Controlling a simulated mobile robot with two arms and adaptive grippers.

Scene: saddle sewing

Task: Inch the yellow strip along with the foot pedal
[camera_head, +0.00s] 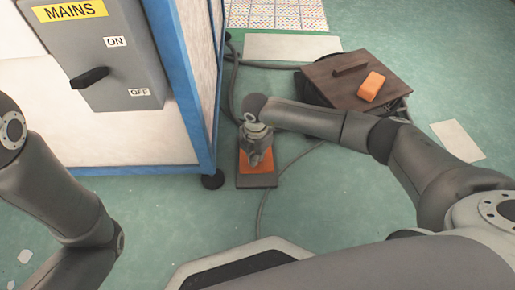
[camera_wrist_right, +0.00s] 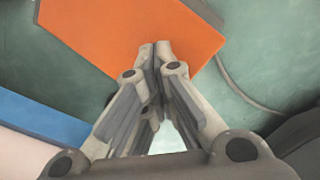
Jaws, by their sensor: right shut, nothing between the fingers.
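The foot pedal (camera_head: 245,168) has an orange plate on a dark base and lies on the green floor beside the blue-framed cabinet. My right gripper (camera_head: 259,162) points down over the pedal and hides part of its plate. In the right wrist view the closed fingertips (camera_wrist_right: 155,47) of that gripper overlap the near edge of the orange plate (camera_wrist_right: 175,22). Nothing is between the fingers. I cannot tell whether the tips touch the plate. My left arm shows at the left, but its gripper is out of view. The yellow strip is not in view.
The cabinet's blue frame (camera_head: 150,170) and foot (camera_head: 213,181) stand left of the pedal. A grey MAINS switch box (camera_head: 118,60) is on it. Cables (camera_head: 264,200) run along the floor. A brown-lidded box (camera_head: 335,85) with an orange block (camera_head: 371,87) stands behind my right arm.

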